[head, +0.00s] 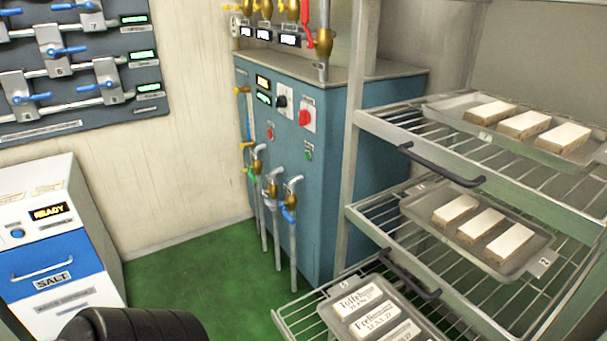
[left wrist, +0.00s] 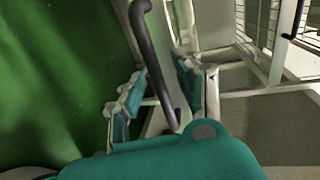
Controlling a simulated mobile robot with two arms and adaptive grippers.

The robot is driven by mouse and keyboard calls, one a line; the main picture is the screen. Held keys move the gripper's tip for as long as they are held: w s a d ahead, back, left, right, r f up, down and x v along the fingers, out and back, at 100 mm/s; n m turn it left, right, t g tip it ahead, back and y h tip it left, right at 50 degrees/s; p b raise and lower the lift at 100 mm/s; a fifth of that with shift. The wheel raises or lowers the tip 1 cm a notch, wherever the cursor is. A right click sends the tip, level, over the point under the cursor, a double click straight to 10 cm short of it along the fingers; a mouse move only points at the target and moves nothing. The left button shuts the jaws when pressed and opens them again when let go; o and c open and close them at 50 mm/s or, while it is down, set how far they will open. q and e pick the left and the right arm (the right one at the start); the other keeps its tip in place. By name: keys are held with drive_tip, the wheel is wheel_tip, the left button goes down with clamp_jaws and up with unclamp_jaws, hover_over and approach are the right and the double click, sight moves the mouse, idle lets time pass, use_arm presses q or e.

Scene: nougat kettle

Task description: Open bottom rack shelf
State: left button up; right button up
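The rack's bottom shelf (head: 290,318) is a wire shelf at the bottom of the head view, jutting further left than the shelves above. It carries a grey tray with labelled white blocks (head: 365,302). Its front edge is cut off by the frame. In the left wrist view, a dark curved handle (left wrist: 156,60) runs between the teal-padded fingers of my left gripper (left wrist: 162,92). The fingers stand apart on either side of the bar; firm contact is not clear. My right gripper is in neither view.
Above are a middle shelf (head: 372,228) and a top shelf (head: 400,131), each with a dark handle and a tray of blocks. A blue cabinet (head: 340,150) with pipes stands behind. A salt dispenser (head: 55,235) is at left. Green floor (head: 190,265) is open between them.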

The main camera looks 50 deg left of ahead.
use_arm(q)
drive_tip(key=v, duration=1.1)
drive_tip(key=shift+s, duration=0.4)
